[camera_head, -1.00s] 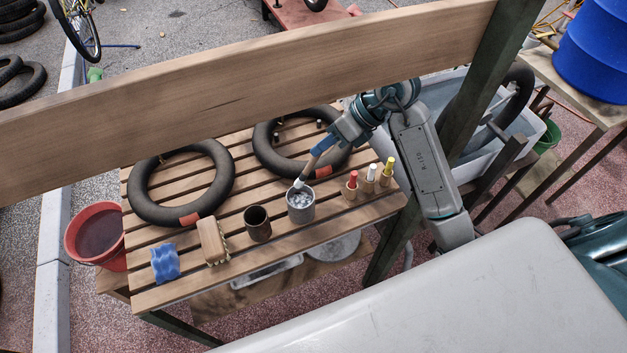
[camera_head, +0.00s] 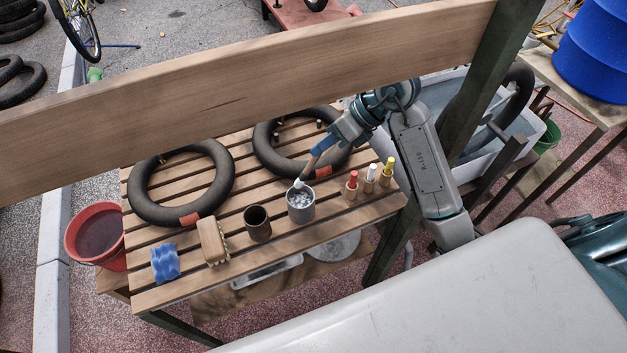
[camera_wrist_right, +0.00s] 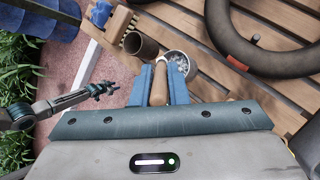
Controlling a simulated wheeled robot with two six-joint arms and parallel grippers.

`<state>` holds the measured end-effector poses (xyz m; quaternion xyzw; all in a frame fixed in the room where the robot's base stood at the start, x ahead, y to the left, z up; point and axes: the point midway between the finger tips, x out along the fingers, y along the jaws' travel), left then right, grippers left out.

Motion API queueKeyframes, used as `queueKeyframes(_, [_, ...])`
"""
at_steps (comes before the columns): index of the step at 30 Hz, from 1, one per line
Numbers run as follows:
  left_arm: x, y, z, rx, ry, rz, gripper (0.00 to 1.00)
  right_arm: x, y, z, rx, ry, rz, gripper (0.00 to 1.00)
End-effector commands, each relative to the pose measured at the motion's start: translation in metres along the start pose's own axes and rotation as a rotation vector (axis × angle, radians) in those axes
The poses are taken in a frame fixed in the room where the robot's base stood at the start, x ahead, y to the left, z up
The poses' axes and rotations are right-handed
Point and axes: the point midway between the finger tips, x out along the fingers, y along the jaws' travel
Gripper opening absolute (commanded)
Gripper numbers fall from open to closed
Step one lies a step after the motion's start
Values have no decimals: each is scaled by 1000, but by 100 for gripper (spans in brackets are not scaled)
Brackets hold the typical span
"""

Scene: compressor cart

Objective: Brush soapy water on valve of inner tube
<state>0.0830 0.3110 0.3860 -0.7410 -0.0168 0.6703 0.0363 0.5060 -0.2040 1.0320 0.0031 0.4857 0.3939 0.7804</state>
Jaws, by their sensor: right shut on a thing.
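My right gripper (camera_head: 322,147) is shut on the wooden handle of a brush (camera_head: 308,165). The handle (camera_wrist_right: 160,84) also shows between the blue fingers in the right wrist view. The brush slants down to a grey cup of foamy soapy water (camera_head: 301,210), its pale tip at the cup's mouth; how deep it dips is unclear. Two black inner tubes lie on the slatted bench, a left one (camera_head: 146,206) and a right one (camera_head: 263,150), each with a red patch. Small brass valve-like parts show at the left tube's top and inside the right tube. My left gripper (camera_wrist_right: 106,89) appears small in the wrist view.
A dark empty-looking cup (camera_head: 257,227), a wooden block brush (camera_head: 211,241) and a blue sponge-like piece (camera_head: 165,263) stand along the bench front. Colored sticks in wooden holders (camera_head: 370,180) stand right of the soapy cup. A wooden beam (camera_head: 240,75) crosses above the bench.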

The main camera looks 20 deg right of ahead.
Motion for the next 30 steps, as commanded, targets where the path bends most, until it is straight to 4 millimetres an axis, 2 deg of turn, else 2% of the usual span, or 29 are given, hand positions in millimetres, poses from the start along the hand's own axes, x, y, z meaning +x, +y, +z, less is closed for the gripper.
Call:
queueKeyframes(8, [-2,0,0,0,0,0,36,-2,1,2,-1,0,0,0])
queueKeyframes(20, [-21,-2,-2,0,0,0,36,-30,15,21,-2,-1,-1,0])
queueKeyframes(30, [-21,-2,-2,0,0,0,36,-30,16,21,0,0,0,0])
